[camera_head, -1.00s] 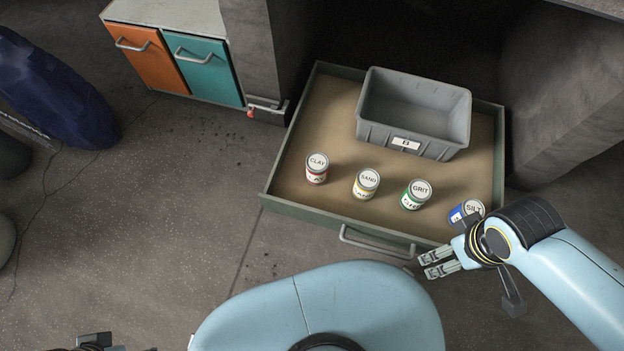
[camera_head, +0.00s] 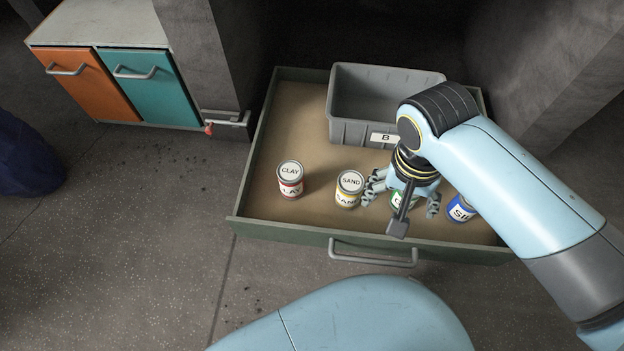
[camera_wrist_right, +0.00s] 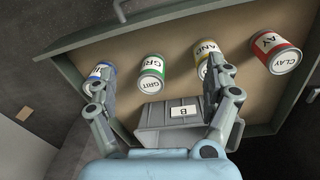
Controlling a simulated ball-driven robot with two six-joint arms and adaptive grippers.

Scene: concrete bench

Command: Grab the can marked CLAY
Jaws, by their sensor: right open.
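The can marked CLAY (camera_head: 290,180), white with a red band, stands upright in the open drawer, leftmost in the row of cans. It also shows at the upper right of the right wrist view (camera_wrist_right: 275,52). My right gripper (camera_head: 402,200) is open over the drawer, to the right of the CLAY can, with the SAND can (camera_head: 349,189) between them. Its fingers spread in front of the green GRIT can (camera_head: 398,200), which they partly hide. In the right wrist view the open fingers (camera_wrist_right: 165,90) hold nothing. My left gripper is not in view.
The blue SILT can (camera_head: 460,209) stands to the right of my right gripper. A grey bin marked B (camera_head: 350,131) sits at the back of the drawer (camera_head: 290,232). Bare drawer floor lies around the CLAY can. The drawer handle (camera_head: 372,258) sticks out in front.

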